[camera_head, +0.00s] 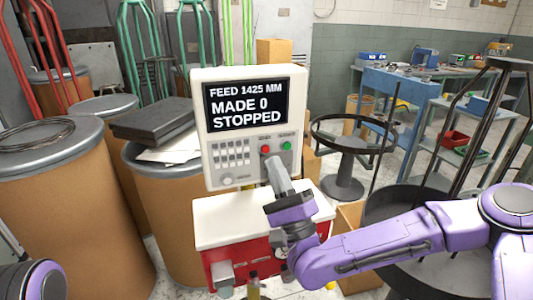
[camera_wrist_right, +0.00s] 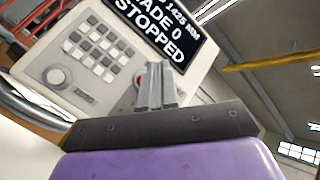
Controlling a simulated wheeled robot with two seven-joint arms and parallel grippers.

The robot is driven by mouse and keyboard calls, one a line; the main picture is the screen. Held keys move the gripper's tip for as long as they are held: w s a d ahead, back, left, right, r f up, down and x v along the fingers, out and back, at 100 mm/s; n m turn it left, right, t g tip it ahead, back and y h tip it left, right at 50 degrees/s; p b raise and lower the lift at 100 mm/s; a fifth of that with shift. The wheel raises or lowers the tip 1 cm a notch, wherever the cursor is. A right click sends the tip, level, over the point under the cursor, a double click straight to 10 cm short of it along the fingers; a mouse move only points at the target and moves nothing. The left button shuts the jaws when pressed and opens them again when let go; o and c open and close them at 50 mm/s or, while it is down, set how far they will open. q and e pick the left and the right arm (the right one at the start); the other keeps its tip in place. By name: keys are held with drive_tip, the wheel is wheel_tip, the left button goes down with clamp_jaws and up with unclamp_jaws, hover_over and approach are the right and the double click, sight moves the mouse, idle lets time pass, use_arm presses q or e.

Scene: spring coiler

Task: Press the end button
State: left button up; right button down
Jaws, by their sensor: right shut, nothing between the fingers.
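The coiler's control panel (camera_head: 240,165) is a white upright box with a dark screen (camera_head: 246,102) reading "FEED 1425 MM, MADE 0, STOPPED". A red button (camera_head: 265,149) and a green button (camera_head: 287,145) sit below the screen, with labels too small to read. My right gripper (camera_head: 272,160) is shut and empty, its fingertips just below the red button in the head view. In the right wrist view the fingers (camera_wrist_right: 153,68) partly cover the red button (camera_wrist_right: 138,80); I cannot tell whether they touch it. My left gripper is out of view.
A keypad (camera_head: 232,153) and a round knob (camera_head: 226,180) are on the panel's left. A red and white machine base (camera_head: 225,215) stands below. Brown drums (camera_head: 60,215) crowd the left, and a black round stand (camera_head: 345,175) is at right.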

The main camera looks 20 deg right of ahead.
drive_tip(key=shift+s+b, duration=0.3)
drive_tip(key=shift+s, duration=0.85)
drive_tip(key=shift+d+h, duration=0.1)
drive_tip(key=shift+h, duration=0.2)
